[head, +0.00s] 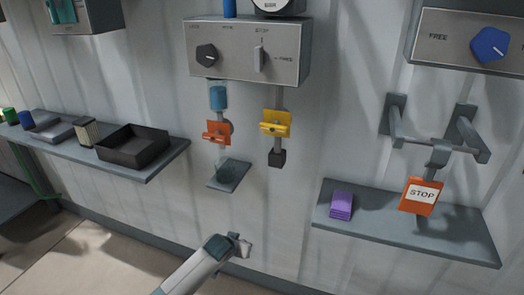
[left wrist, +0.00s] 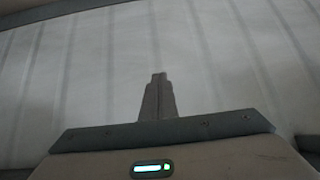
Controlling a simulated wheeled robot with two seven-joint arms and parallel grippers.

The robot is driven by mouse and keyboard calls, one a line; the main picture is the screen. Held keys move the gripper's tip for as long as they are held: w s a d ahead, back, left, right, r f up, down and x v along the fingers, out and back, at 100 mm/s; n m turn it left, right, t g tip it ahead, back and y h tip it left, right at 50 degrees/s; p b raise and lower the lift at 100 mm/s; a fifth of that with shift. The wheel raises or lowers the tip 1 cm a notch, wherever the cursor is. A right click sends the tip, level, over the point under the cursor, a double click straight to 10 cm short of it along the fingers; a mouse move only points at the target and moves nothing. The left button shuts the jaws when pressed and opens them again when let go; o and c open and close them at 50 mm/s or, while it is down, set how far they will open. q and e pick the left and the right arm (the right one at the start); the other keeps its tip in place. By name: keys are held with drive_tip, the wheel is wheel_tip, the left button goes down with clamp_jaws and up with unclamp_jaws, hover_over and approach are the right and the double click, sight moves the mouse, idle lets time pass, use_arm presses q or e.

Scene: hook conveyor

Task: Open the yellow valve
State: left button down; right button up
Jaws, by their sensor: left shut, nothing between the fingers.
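The yellow valve (head: 275,123) is a small yellow handle on a thin grey vertical pipe below the grey control panel in the head view. A dark block (head: 277,158) hangs at the pipe's lower end. My left gripper (head: 243,246) is at the bottom middle of the head view, well below the yellow valve and apart from it. In the left wrist view its fingers (left wrist: 158,98) are together, with nothing between them, in front of the pale wall. The yellow valve does not show in that view. My right gripper is not in view.
An orange valve (head: 216,132) sits left of the yellow one, above a small grey ledge (head: 229,175). The control panel (head: 285,68) juts out above. A left shelf (head: 165,160) bears trays. A right shelf (head: 400,235) stands below a hanging STOP sign (head: 421,195).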

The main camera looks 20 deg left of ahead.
use_arm(q)
drive_tip(key=w+d+r+t, duration=0.2)
drive_tip(key=w+r, duration=0.1)
drive_tip(key=r, duration=1.3)
drive_tip(key=w+d+r+t, duration=0.1)
drive_tip(key=w+r+t, duration=0.15)
drive_tip(key=r, duration=1.45)
drive_tip(key=s+d+r+t, duration=0.1)
drive_tip(key=s+r, duration=0.3)
drive_tip(key=r, duration=0.6)
drive_tip(key=s+d+r, duration=0.1)
drive_tip(key=s+r, duration=0.4)
drive_tip(key=r, duration=0.5)
drive_tip(key=shift+s+d+t+h+b, duration=0.3)
drive_tip(key=shift+t+h+b, duration=0.05)
drive_tip(key=shift+h, duration=0.05)
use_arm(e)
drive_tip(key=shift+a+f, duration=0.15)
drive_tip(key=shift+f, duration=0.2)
use_arm(q)
drive_tip(key=shift+r, duration=0.1)
drive_tip(key=shift+w, duration=0.1)
